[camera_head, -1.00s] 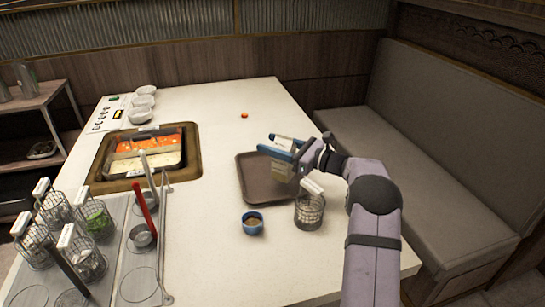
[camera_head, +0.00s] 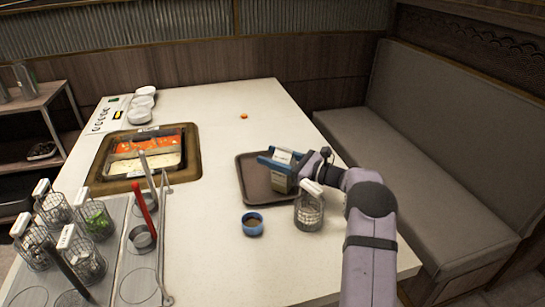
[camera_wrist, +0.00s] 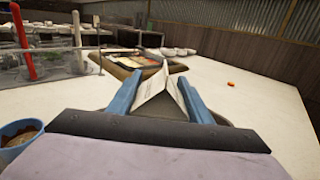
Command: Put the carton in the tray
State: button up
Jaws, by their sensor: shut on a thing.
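My gripper (camera_head: 281,162) is shut on the carton's upper part, with a blue finger on each side. In the wrist view the carton's peaked top (camera_wrist: 162,95) sits between the two blue fingers (camera_wrist: 160,98). My gripper hides part of the carton and of the tray's right side.
A wire basket (camera_head: 308,211) with a white handle stands just right of the tray's front. A blue cup (camera_head: 252,224) stands in front of the tray. A hot pot (camera_head: 120,182) is to the left. The table behind the tray is clear except for a small orange piece (camera_head: 243,116).

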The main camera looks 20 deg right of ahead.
jog(key=o, duration=1.5)
jog(key=shift+c, duration=0.2)
send_near(292, 162)
jog(key=x, duration=0.4)
jog(key=shift+w+a+b, duration=0.2)
jog(key=shift+b, duration=0.2)
